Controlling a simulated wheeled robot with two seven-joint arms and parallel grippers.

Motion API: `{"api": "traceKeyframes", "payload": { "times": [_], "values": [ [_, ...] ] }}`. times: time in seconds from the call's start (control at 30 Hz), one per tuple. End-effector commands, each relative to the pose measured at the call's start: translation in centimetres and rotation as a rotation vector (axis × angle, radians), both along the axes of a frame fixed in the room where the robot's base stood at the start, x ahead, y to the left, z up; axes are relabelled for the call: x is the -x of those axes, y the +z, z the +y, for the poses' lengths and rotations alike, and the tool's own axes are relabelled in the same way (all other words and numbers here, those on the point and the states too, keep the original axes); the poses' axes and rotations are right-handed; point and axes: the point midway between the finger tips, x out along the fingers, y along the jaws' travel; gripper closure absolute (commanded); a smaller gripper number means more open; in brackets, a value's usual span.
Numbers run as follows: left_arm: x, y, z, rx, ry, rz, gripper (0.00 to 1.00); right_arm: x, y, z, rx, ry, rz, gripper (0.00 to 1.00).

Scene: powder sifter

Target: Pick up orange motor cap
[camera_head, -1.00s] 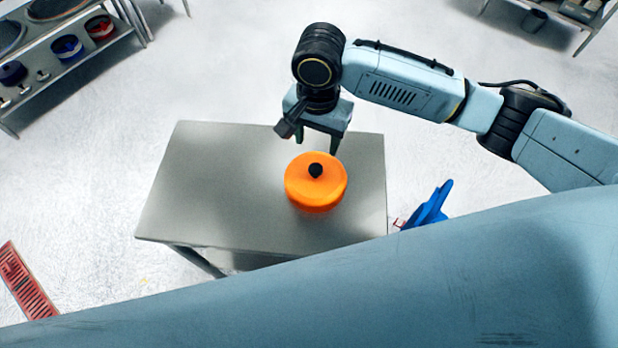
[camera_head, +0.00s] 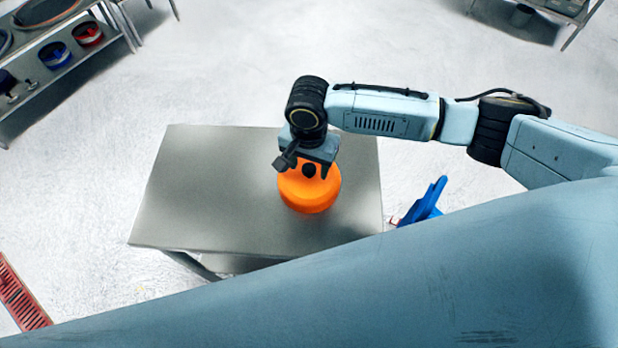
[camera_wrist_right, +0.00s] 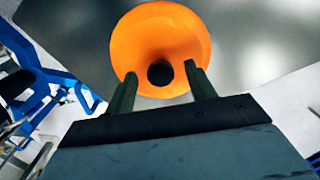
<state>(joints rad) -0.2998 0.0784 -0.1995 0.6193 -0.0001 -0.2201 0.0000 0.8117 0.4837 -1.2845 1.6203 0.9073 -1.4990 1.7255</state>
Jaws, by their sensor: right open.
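The orange motor cap (camera_head: 310,195) stands on the grey metal table (camera_head: 200,190), right of the table's middle. It is round, with a black knob (camera_head: 309,170) on top. My right gripper (camera_head: 309,172) is over the cap with its fingers pointing down around the knob. In the right wrist view the cap (camera_wrist_right: 165,40) lies ahead of the fingers, and the black knob (camera_wrist_right: 160,74) sits between the two open fingertips (camera_wrist_right: 158,70). The fingers appear apart from the knob on both sides. My left gripper is not in view.
The left half of the table is bare. A blue object (camera_head: 424,203) stands beside the table's right edge. A shelf with blue and red containers (camera_head: 88,33) is at the upper left. A red grate (camera_head: 20,295) lies on the floor at lower left.

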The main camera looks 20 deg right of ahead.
Motion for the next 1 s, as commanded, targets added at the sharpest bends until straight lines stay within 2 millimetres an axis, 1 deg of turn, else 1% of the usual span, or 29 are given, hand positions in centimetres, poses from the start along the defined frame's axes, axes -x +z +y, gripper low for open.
{"api": "traceKeyframes", "payload": {
  "times": [0.03, 0.4, 0.43, 0.77, 0.83, 0.93, 1.0],
  "values": [
    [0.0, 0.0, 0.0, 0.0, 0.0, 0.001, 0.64, 0.0, 0.0, 0.0, 0.0, 0.0, 0.0, 0.49],
    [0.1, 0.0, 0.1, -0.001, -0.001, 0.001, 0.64, 0.0, 0.1, 0.0, 0.0, 0.0, 0.0, 0.97],
    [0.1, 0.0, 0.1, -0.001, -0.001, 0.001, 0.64, 0.0, 0.1, 0.0, 0.0, 0.0, 0.0, 1.0],
    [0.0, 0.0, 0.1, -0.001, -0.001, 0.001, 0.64, -0.1, 0.2, 0.0, -0.001, 0.0, -0.001, 1.0],
    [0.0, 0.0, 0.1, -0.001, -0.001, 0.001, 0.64, -0.1, 0.4, 0.0, -0.001, 0.0, -0.002, 1.0],
    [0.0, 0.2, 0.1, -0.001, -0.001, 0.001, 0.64, -0.1, 1.6, 0.1, -0.003, -0.001, -0.003, 1.0],
    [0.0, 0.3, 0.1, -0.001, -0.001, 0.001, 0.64, -0.1, 2.9, 0.0, -0.003, -0.001, -0.004, 1.0]
  ]
}}
